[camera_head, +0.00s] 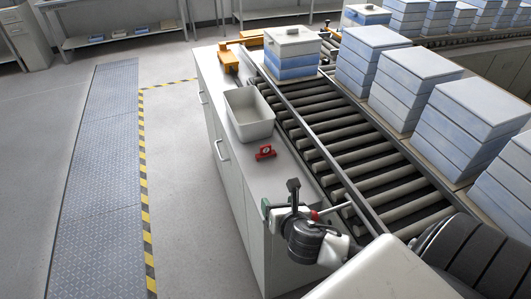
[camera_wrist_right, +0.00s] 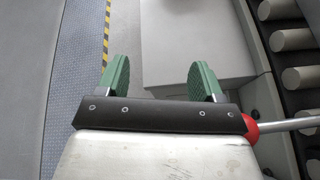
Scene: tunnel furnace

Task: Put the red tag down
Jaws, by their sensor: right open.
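The red tag (camera_head: 265,153) lies on the light grey counter top (camera_head: 285,178), just in front of an open grey bin. My right gripper (camera_head: 279,200) is over the near end of the counter, apart from the tag and nearer to me. In the right wrist view its two green-padded fingers (camera_wrist_right: 159,72) stand wide apart with nothing between them. The counter's pale surface (camera_wrist_right: 185,45) shows beyond the fingers, and the tag is not visible in that view. My left gripper is not in view.
The grey bin (camera_head: 249,115) stands on the counter. A red-ended rod (camera_head: 315,214) sits close beside my right gripper. The roller conveyor (camera_head: 375,155) runs along the right, with a lidded blue-white box (camera_head: 292,55) at its far end. Open floor lies left.

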